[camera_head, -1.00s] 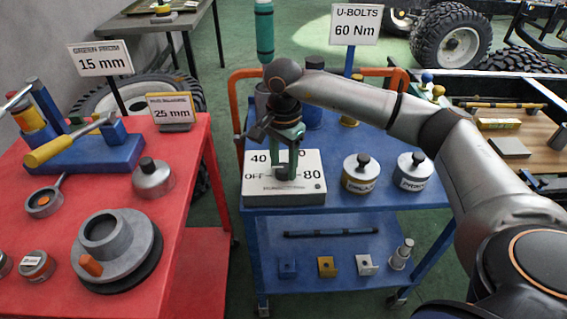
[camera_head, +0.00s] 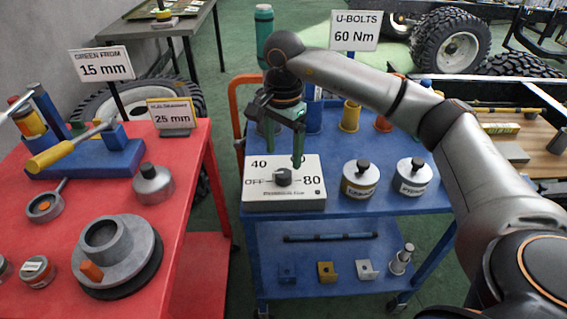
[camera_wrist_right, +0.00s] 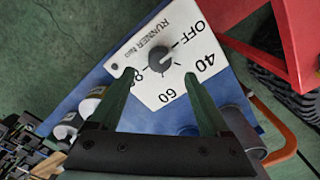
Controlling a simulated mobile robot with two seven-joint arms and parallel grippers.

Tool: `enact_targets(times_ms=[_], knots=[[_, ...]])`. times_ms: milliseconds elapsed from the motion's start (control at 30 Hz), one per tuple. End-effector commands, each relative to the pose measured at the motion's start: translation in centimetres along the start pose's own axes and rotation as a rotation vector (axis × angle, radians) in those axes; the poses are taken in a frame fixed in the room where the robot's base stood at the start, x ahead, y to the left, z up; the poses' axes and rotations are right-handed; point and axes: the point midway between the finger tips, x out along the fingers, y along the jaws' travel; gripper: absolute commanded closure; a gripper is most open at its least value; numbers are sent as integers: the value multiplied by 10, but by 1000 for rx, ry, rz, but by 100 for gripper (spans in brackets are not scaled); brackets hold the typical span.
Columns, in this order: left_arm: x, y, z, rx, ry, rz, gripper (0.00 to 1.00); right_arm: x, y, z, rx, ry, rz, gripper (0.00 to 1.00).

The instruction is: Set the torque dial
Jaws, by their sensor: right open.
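The torque dial box (camera_head: 310,201) is a white plate on the blue cart, marked OFF, 40 and 80. Its dark round knob (camera_head: 283,177) stands at the middle. In the right wrist view the knob (camera_wrist_right: 161,59) shows with OFF, 40, 60 and a partly hidden 80 around it. The knob's exact pointing is too small to tell. My right gripper (camera_head: 284,157) is open and empty, above and behind the knob, its green fingers apart from it. In the right wrist view the open fingers (camera_wrist_right: 160,77) flank the dial face. My left gripper is not in view.
A sign (camera_head: 355,30) reads U-BOLTS 60 Nm. Two lidded canisters (camera_head: 360,183) (camera_head: 411,181) stand right of the box. Several coloured parts stand behind. The red table (camera_head: 190,215) at left holds tools and a grey round fixture (camera_head: 118,250). The cart's lower shelf holds small brackets.

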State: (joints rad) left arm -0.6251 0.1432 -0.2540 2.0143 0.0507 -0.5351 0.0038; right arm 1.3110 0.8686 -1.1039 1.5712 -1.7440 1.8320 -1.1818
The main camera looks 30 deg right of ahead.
Motion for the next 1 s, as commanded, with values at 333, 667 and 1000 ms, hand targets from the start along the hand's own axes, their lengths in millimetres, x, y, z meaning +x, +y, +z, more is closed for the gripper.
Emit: enact_targets(times_ms=[333,667,1000], knots=[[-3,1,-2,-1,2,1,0,-60,0,0,1,0,-2,20],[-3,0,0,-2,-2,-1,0,-66,0,0,0,0,1,20],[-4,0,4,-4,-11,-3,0,-65,0,1,0,-3,1,20]])
